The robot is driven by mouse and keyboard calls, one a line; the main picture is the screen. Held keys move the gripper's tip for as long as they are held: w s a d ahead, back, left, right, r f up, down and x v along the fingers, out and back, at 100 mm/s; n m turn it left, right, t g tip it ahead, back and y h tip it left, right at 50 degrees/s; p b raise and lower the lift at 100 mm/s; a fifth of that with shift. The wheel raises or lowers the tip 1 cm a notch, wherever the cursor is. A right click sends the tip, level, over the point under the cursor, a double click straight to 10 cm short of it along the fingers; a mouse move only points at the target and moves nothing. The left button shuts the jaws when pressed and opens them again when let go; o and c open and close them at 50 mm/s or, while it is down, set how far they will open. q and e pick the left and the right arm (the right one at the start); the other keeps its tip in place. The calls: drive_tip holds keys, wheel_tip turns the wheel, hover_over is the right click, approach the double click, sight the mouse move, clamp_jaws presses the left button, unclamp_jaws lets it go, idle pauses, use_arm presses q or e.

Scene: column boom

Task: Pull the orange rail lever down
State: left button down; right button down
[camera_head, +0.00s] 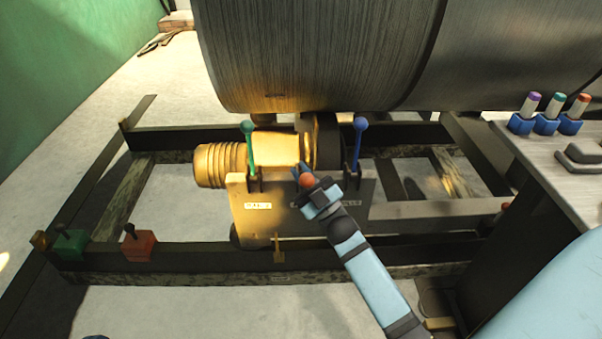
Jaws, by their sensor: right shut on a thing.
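The orange lever shows as a round orange knob (306,180) between the upright green lever (250,146) and the upright blue lever (357,142) on a pale bracket plate (245,222). The orange knob sits lower than the green and blue knobs. My right gripper (308,185) comes in from the lower right and is shut on the orange lever at its knob. The gripper and wrist hide most of that lever's shaft and base. My left gripper is not in view.
A yellow motor (215,165) and a large dark drum (320,50) lie behind the levers. A green box (72,246) and an orange-red box (138,246) with small levers sit on the dark frame rail at left. A grey console (550,165) stands at right.

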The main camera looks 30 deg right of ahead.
drive_tip(key=shift+f, duration=0.15)
drive_tip(key=c, duration=1.2)
unclamp_jaws()
drive_tip(key=shift+o, duration=0.2)
